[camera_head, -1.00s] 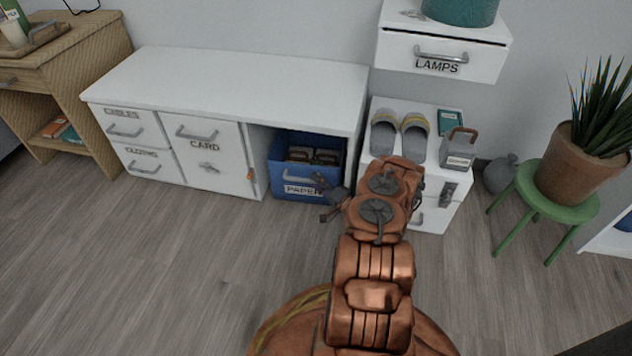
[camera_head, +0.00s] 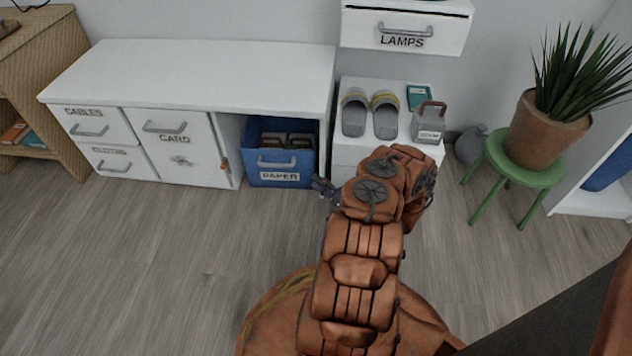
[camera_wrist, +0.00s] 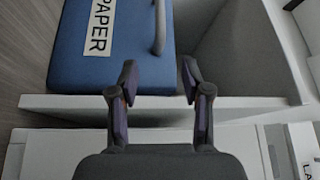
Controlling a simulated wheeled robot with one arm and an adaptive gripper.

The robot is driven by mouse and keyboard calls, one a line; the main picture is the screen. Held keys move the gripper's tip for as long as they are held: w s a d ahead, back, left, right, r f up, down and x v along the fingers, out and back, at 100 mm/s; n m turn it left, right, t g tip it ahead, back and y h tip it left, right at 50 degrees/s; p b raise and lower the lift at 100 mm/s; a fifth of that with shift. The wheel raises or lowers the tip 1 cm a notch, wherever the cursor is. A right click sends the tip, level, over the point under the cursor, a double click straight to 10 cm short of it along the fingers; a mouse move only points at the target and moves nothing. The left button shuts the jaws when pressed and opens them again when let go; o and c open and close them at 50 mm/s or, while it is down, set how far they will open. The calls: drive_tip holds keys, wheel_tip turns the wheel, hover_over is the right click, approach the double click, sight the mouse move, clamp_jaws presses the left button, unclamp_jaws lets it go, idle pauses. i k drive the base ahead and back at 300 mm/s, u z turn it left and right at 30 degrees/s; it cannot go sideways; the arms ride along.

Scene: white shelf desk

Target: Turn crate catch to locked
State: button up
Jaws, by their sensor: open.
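A blue crate (camera_head: 267,178) with a PAPER label and grey handle sits in the open bay of the white desk (camera_head: 200,72). A small orange piece (camera_head: 225,166), perhaps the crate catch, is on the upright left of the bay; its setting is too small to tell. My gripper (camera_head: 325,190) is just right of the crate, by the bay's right side, partly hidden by my arm. In the wrist view my gripper (camera_wrist: 158,85) is open and empty. The crate (camera_wrist: 112,68) lies beyond its fingers, and a white panel edge (camera_wrist: 60,103) runs behind them. No catch shows there.
A low white cabinet (camera_head: 345,150) carrying grey slippers (camera_head: 370,115) and a grey basket (camera_head: 431,128) stands right of the bay. A plant on a green stool (camera_head: 515,170) stands further right. The floor (camera_head: 150,255) before the desk is clear.

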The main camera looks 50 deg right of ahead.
sight(225, 165)
drive_tip(key=k, duration=1)
